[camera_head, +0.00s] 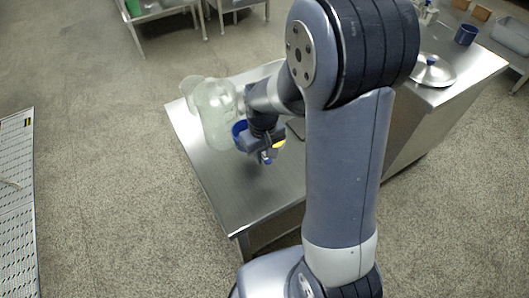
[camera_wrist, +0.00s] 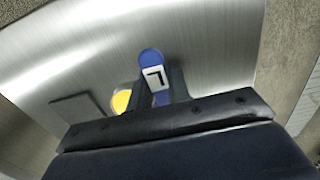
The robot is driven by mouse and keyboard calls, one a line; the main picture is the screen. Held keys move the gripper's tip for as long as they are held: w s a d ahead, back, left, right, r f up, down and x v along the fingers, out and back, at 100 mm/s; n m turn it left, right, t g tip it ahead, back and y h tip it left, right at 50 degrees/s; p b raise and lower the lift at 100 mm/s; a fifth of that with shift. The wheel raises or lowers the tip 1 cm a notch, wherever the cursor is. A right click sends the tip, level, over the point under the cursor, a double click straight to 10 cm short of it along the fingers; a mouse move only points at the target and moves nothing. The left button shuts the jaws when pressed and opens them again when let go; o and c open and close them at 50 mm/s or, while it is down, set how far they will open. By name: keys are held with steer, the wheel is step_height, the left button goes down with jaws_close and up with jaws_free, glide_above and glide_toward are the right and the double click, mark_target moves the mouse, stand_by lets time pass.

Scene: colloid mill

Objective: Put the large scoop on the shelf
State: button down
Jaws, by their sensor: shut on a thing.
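The large scoop shows in the wrist view as a blue handle end (camera_wrist: 151,56) with a white tag marked "L". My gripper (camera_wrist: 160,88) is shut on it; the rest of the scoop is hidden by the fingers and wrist. In the head view my gripper (camera_head: 264,152) is above the steel table (camera_head: 240,197), with a bit of blue at its tip. I cannot tell which surface is the shelf.
Large clear jars (camera_head: 215,115) stand at the table's far left, close to my gripper. A blue round rim (camera_head: 239,132) and a yellow thing (camera_wrist: 121,101) are beside the gripper. A lid (camera_head: 433,71) and blue cup (camera_head: 466,35) are at right. The table's near part is clear.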

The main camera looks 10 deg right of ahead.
steer(key=shift+f+b, duration=0.5)
steer(key=shift+f, duration=2.95)
steer(key=c, duration=1.8)
jaws_free()
steer(key=shift+f, duration=0.2)
steer(key=o, duration=0.5)
steer(key=shift+r, duration=0.1)
